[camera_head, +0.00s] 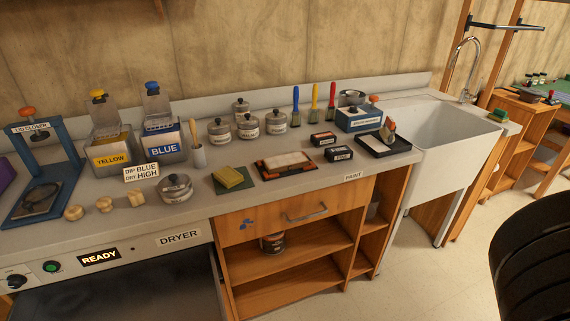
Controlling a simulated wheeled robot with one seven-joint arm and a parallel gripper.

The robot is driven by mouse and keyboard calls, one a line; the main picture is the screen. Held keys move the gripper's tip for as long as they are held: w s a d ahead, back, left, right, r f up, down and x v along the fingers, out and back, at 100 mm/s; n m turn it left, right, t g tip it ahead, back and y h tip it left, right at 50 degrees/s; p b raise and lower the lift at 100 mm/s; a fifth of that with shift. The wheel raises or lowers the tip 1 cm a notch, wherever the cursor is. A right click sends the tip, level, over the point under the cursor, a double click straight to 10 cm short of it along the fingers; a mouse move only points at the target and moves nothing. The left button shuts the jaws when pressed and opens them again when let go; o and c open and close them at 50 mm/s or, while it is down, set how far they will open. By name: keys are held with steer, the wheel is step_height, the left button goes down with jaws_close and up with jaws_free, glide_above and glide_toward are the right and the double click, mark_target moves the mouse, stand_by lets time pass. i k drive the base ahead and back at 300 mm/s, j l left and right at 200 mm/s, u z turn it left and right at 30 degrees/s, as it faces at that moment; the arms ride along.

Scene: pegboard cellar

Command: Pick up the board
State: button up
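No item is plainly labelled as the board, and I cannot tell which one it is. A flat dark-red framed piece with a pale top (286,165) lies on the grey counter. To its left, a yellow slab (229,176) rests on a dark green flat square (236,187). A black tray (384,146) lies farther right by the sink, with a small red-brown and pale tool (389,131) at its edge. My gripper is not in view.
Labelled yellow (110,158) and blue bins (164,148), lidded metal pots (249,126), wooden knobs (74,212) and a press (40,180) crowd the counter (225,207). The sink (450,140) is right. A large black ribbed shape (535,255) blocks the lower right; open floor (430,270) lies beside it.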

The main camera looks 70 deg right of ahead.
mark_target(284, 162)
steer(key=i+j+z, duration=0.1)
steer(key=z, duration=0.65)
